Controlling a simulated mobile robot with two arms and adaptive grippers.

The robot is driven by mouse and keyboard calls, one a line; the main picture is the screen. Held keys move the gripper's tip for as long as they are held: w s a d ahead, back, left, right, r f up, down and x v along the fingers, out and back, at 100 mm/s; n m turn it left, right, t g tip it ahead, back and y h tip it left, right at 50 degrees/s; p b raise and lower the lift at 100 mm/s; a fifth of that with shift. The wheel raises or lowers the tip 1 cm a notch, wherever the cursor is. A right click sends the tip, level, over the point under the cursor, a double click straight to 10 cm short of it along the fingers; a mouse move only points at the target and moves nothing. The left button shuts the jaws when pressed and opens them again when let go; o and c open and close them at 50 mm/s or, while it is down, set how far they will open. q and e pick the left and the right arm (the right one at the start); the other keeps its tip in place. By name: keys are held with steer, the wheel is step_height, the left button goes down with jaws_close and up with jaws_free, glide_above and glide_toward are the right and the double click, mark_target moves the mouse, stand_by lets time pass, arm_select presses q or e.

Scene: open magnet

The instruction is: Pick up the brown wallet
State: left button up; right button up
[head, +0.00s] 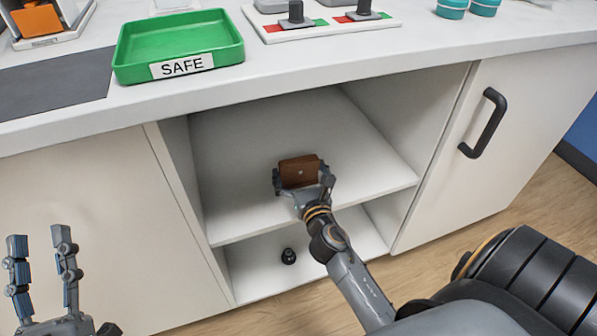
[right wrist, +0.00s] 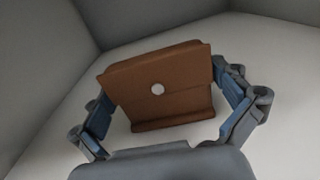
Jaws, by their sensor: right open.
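The brown wallet (head: 299,171) stands on the upper shelf of the open cabinet, with a round light snap on its front. In the right wrist view the wallet (right wrist: 158,88) stands between my two right fingers, slightly tilted. My right gripper (head: 304,181) is open around the wallet, one finger on each side. In the right wrist view the right gripper (right wrist: 170,112) shows its fingers close to the wallet's side edges; I cannot tell whether they touch. My left gripper (head: 40,258) is open and empty at the lower left, in front of the cabinet.
The shelf (head: 245,215) is bare around the wallet. A small black object (head: 288,256) sits on the compartment floor below. Cabinet side walls flank the opening. A green tray (head: 180,45) labelled SAFE is on the countertop above. A black handle (head: 484,123) is on the right panel.

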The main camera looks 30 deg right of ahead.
steer(key=shift+w, duration=0.1)
steer(key=c, duration=0.9)
steer(key=shift+o, duration=0.2)
steer(key=shift+r, duration=0.1)
